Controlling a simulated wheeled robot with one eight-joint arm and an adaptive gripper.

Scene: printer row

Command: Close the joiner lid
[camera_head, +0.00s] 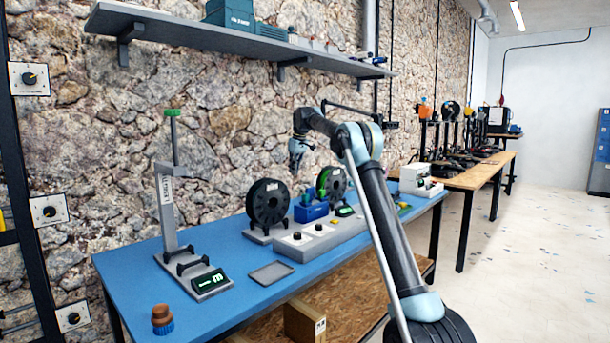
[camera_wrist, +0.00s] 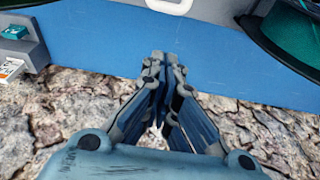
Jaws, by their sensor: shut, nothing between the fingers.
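No part is clearly marked as the joiner or its lid, and I cannot tell for sure which device it is. A long light-grey unit (camera_head: 318,239) with dark knobs lies along the front of the blue table. A small white boxy device (camera_head: 416,179) stands at the table's far right end. My gripper (camera_head: 294,170) hangs in front of the stone wall, above and behind the blue bin, apart from both devices. In the wrist view my gripper (camera_wrist: 164,62) is shut and empty, with the fingertips together over the blue tabletop.
A black spool (camera_head: 267,204) and a green-black spool (camera_head: 331,184) stand on the blue table (camera_head: 225,272) beside a blue bin (camera_head: 311,211). A grey stand (camera_head: 167,210) and small tray (camera_head: 271,273) are at left. A wall shelf (camera_head: 230,38) hangs above.

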